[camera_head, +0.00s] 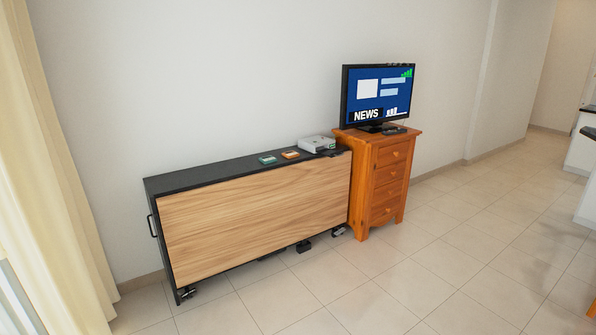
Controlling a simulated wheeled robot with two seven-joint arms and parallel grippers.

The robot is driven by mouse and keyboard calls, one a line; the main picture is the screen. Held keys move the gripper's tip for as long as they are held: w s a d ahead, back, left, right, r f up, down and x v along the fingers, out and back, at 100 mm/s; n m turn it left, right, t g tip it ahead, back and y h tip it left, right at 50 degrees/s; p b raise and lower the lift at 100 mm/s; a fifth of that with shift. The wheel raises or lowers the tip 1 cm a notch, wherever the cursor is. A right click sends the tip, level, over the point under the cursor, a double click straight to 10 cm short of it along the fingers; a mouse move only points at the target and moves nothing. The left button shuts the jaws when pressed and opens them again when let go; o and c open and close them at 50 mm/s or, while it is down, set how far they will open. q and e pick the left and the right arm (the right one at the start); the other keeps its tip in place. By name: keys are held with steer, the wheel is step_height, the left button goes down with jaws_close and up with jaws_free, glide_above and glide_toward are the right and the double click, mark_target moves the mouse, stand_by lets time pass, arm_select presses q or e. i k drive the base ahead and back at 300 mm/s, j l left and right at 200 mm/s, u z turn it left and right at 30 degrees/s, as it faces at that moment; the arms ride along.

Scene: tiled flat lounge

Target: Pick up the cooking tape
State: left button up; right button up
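Two small flat items lie on the dark top of a long low cabinet: a green one (268,160) and an orange one (290,154). They look like tapes or cassettes, but they are too small for me to read a label or tell which is the cooking tape. A light grey player-like box (317,144) sits just to their right on the same top. Neither of my grippers shows in the head view.
The low cabinet (255,213) has a wood front and wheels, and stands along the wall. An orange wooden drawer chest (388,180) beside it carries a television (377,97). A cream curtain (50,180) hangs at left. The tiled floor (400,285) in front is clear.

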mark_target(289, 155)
steer(key=i+l+z, duration=0.15)
steer(key=i, duration=0.75)
steer(key=i+l+z, duration=0.2)
steer(key=i, duration=0.65)
steer(key=i+l+u, duration=0.15)
steer(key=i+u, duration=0.15)
steer(key=i, duration=0.2)
steer(key=i+l+u, duration=0.3)
steer(key=i, duration=0.2)
steer(key=i+l+u, duration=0.25)
steer(key=i+l, duration=0.1)
steer(key=i, duration=0.1)
